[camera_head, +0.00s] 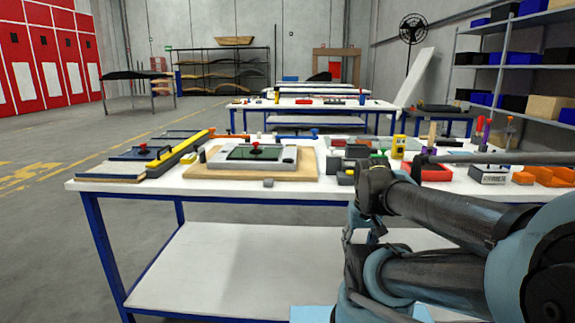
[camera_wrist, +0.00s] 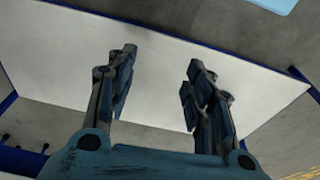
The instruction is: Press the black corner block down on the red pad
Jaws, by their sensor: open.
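My gripper (camera_wrist: 161,62) is open and empty in the wrist view, its two dark fingers wide apart with a bare white surface beyond them. In the head view my gripper (camera_head: 366,236) hangs in front of the workbench's front edge, below the tabletop and apart from the things on it. A low red piece (camera_head: 434,173), perhaps the red pad, lies on the bench just behind my arm and is partly hidden. Small dark blocks (camera_head: 345,178) sit to its left; I cannot tell which one is the black corner block.
The white workbench (camera_head: 130,187) has blue legs and a lower white shelf (camera_head: 215,265). A grey device with a red knob (camera_head: 250,156) rests on a wooden board at its left. Orange bins (camera_head: 555,176) and a lettered box (camera_head: 489,175) stand at the right.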

